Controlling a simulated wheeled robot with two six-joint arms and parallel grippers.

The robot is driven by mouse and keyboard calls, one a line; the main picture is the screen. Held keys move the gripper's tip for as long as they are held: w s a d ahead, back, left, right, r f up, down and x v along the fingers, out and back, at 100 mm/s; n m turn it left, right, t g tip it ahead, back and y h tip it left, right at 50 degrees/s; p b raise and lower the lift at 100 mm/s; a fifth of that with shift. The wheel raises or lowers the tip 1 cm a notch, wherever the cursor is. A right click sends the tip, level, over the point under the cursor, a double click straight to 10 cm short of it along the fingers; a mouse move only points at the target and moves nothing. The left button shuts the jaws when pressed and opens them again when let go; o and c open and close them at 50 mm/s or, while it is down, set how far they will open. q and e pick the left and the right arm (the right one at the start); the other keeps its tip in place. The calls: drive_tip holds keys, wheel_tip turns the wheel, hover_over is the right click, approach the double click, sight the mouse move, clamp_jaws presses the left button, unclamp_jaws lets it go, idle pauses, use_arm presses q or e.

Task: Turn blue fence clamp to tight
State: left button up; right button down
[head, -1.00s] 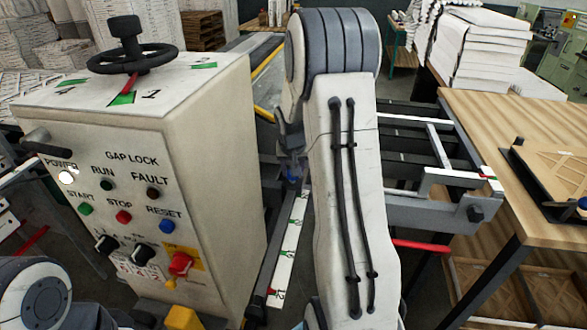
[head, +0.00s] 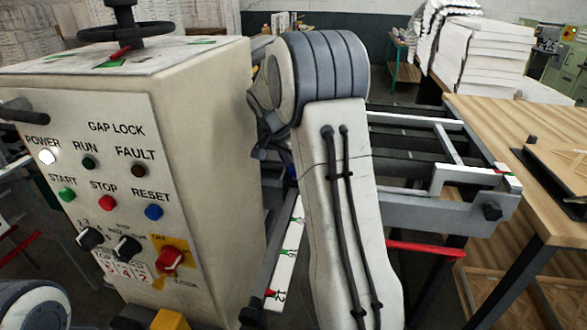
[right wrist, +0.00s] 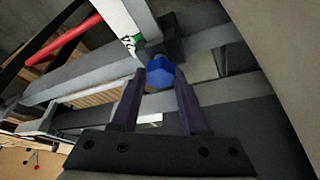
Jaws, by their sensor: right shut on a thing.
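The blue fence clamp (right wrist: 160,72) is a small blue knob on a dark block by the grey rail, in the right wrist view. My right gripper (right wrist: 158,84) has its two dark fingers on either side of the knob and is shut on it. In the head view only a sliver of blue (head: 291,172) shows beside my right arm, which hides most of the clamp. The white fence scale (head: 285,255) with green and red marks runs below it. My left gripper is not in view.
A cream control cabinet (head: 200,130) with a black handwheel (head: 125,32) on top stands close left of my right arm. A grey frame (head: 420,210) with a red bar (head: 425,249) lies to the right. A wooden table (head: 520,130) stands beyond it.

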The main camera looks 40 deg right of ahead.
idle(0.3)
drive_tip(key=shift+c, duration=2)
unclamp_jaws()
